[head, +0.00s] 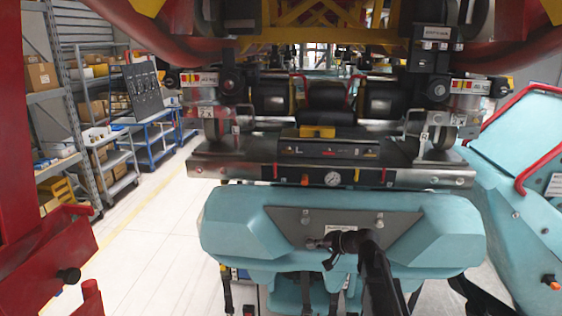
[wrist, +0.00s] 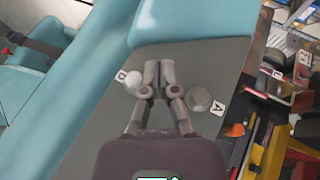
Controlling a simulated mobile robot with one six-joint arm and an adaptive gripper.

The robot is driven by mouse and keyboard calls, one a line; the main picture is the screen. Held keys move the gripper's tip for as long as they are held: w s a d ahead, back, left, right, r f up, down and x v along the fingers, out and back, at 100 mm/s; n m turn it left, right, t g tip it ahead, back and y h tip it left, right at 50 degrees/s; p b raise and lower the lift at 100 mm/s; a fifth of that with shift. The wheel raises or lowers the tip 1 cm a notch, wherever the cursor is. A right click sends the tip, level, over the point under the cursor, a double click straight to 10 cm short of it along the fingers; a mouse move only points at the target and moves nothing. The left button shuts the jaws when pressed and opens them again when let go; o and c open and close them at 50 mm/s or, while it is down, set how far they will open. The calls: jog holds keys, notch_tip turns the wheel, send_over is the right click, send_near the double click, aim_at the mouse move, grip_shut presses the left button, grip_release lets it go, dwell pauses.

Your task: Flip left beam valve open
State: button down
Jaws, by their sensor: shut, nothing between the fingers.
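A metal beam (head: 225,165) spans the head view above the teal seat shell. On its front face a small red lever (head: 275,171) hangs on the left and a similar red lever (head: 384,175) on the right. I take the left one as the left beam valve; it hangs roughly vertical. A round gauge (head: 332,178) and an orange knob (head: 305,180) sit between them. My gripper (head: 313,243) is below the beam, in front of the grey panel, apart from the levers. The wrist view shows my gripper (wrist: 158,65) with its fingertips together and nothing between them.
The grey panel (head: 345,219) on the teal shell (head: 440,240) carries two round knobs, seen beside my fingers in the wrist view as a pale knob (wrist: 132,81) and a grey knob (wrist: 199,99). Shelves (head: 55,120) stand left; the floor (head: 150,240) there is clear.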

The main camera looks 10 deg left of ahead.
aim_at(276, 168)
jog(key=w+r+m+t+y+p, duration=0.1)
jog(key=w+r+p, duration=0.1)
jog(key=r, duration=0.4)
jog(key=w+r+m+t+y+p, duration=0.1)
jog(key=w+r+t+p, duration=0.1)
jog(key=w+r, duration=0.3)
jog(key=w+r+m+t+y+p, duration=0.1)
jog(key=w+r+m+p, duration=0.1)
jog(key=r, duration=0.4)
jog(key=shift+w+a+r+y+p, duration=0.2)
jog(key=shift+w+p, duration=0.15)
jog(key=shift+p, duration=0.25)
jog(key=shift+w+a+r+y+p, duration=0.15)
jog(key=shift+w+p, duration=0.15)
jog(key=shift+p, duration=0.25)
jog(key=x, duration=1.3)
jog(key=shift+w+a, duration=0.25)
jog(key=shift+w, duration=0.1)
